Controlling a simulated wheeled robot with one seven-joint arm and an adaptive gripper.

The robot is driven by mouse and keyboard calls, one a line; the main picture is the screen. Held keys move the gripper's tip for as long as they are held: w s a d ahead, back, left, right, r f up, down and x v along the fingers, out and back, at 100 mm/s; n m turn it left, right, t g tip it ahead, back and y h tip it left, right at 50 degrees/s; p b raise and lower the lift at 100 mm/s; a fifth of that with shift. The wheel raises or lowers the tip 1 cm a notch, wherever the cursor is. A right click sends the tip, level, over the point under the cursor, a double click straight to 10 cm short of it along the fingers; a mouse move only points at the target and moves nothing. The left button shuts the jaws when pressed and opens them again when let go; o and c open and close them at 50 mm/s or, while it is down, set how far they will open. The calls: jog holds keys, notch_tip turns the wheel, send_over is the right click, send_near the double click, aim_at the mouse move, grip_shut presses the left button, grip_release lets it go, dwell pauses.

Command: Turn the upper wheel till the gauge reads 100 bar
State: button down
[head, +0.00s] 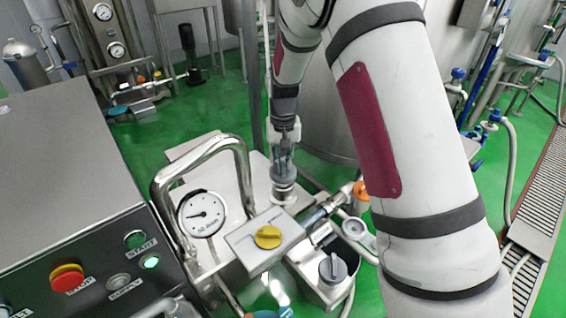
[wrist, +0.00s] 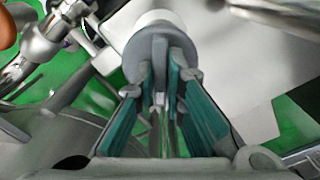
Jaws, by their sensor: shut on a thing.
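My gripper (head: 283,168) points down in the head view and is shut on a grey wheel (wrist: 155,55) on top of a pale round base. The wheel shows between the teal-lined fingers in the wrist view, where my gripper (wrist: 165,85) fills the lower middle. In the head view the fingers partly cover the wheel, just above the base.
A yellow knob (head: 268,237) sits on a metal block in front of my gripper. A control panel with a red button (head: 67,277) is at left. The steel rail (head: 205,150) rises beside the gauge.

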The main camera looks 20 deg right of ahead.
aim_at(283, 164)
jog(key=shift+m, duration=0.8)
jog(key=c, duration=1.7)
grip_release()
jog(key=shift+o, duration=0.2)
jog(key=shift+r, duration=0.15)
notch_tip(283, 164, up, 12)
